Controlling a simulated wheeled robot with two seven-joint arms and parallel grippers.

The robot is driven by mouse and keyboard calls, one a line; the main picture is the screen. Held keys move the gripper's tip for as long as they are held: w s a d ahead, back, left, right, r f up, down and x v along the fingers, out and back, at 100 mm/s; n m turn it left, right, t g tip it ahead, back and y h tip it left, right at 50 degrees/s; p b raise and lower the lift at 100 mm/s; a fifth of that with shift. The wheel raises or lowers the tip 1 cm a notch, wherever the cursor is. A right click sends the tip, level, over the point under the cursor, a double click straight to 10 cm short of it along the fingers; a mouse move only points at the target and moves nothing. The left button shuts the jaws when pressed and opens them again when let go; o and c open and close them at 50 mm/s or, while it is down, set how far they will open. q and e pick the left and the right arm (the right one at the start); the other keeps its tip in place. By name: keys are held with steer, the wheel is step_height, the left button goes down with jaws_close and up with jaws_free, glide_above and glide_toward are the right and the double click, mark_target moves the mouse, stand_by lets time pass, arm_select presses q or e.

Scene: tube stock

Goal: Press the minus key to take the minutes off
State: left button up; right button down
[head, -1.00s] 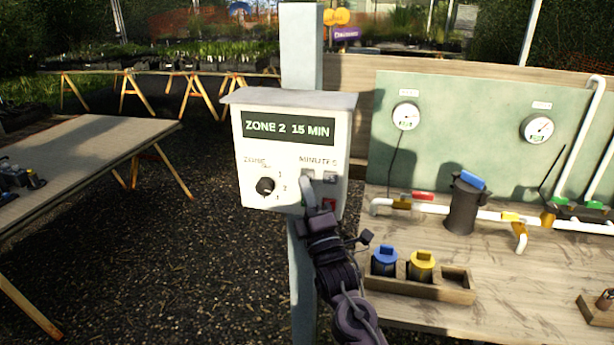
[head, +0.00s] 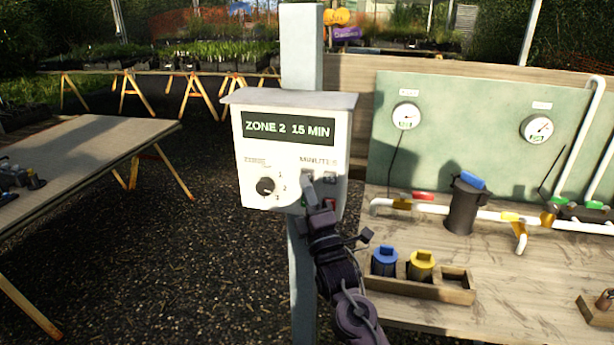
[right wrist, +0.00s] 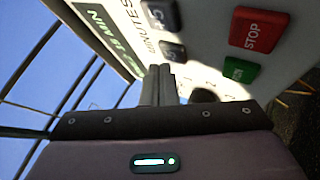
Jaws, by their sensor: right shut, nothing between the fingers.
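The white control box (head: 247,180) hangs on a grey-blue post; its display (head: 289,128) reads ZONE 2 15 MIN. Under MINUTES are two keys. The right-hand key (head: 330,177) shows in the head view; my fingertips cover the left-hand one. In the right wrist view a dark key (right wrist: 172,50) lies just beyond my fingertips, with the other dark key (right wrist: 160,14) above it. I cannot read their signs or tell whether I touch. My right gripper (head: 308,180) is shut and empty, pointing at the panel; it also shows in the wrist view (right wrist: 160,72). My left gripper is out of view.
The red STOP key (right wrist: 258,30) and a green key (right wrist: 240,69) sit close to my right fingers. A zone dial (head: 265,186) is at the left on the box. A bench (head: 550,265) with pipes and filters stands right, a wooden table (head: 90,150) left.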

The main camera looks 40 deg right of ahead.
steer(key=shift+w+d, duration=0.35)
steer(key=shift+d, duration=0.1)
stand_by(0.7)
steer(key=shift+s+a, duration=0.55)
steer(key=shift+a, duration=0.05)
stand_by(0.3)
steer(key=shift+s+a+p, duration=0.65)
steer(key=shift+s+a, duration=1)
steer(key=shift+a, duration=0.25)
stand_by(1.2)
